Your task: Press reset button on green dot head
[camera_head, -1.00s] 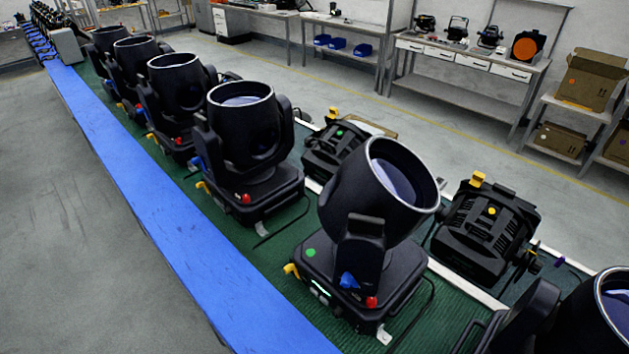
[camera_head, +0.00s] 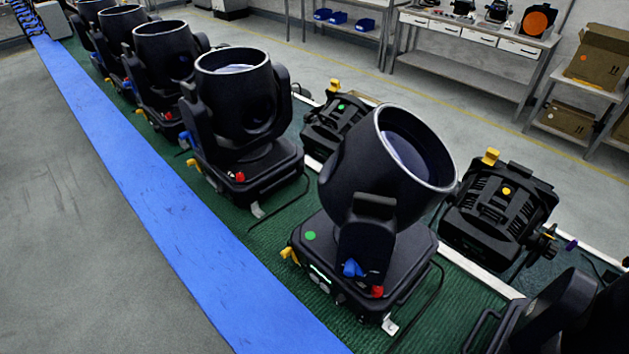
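The moving head light with a green dot (camera_head: 310,236) on its base stands upright on the green mat, right of the middle, its wide lens barrel (camera_head: 375,165) tilted up to the right. Its base (camera_head: 405,255) carries a red button-like part (camera_head: 377,291) at the front corner, a blue part (camera_head: 353,268) beside it and a yellow part (camera_head: 289,256) at the left corner. Which of these is the reset button I cannot tell. Neither of my grippers shows.
Several similar heads (camera_head: 236,95) stand in a row toward the upper left. A flat black fixture with a yellow dot (camera_head: 497,208) lies at right; another has a green dot (camera_head: 338,119). A blue strip (camera_head: 150,205) edges the green mat (camera_head: 330,328). Grey floor (camera_head: 70,240) at left is clear.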

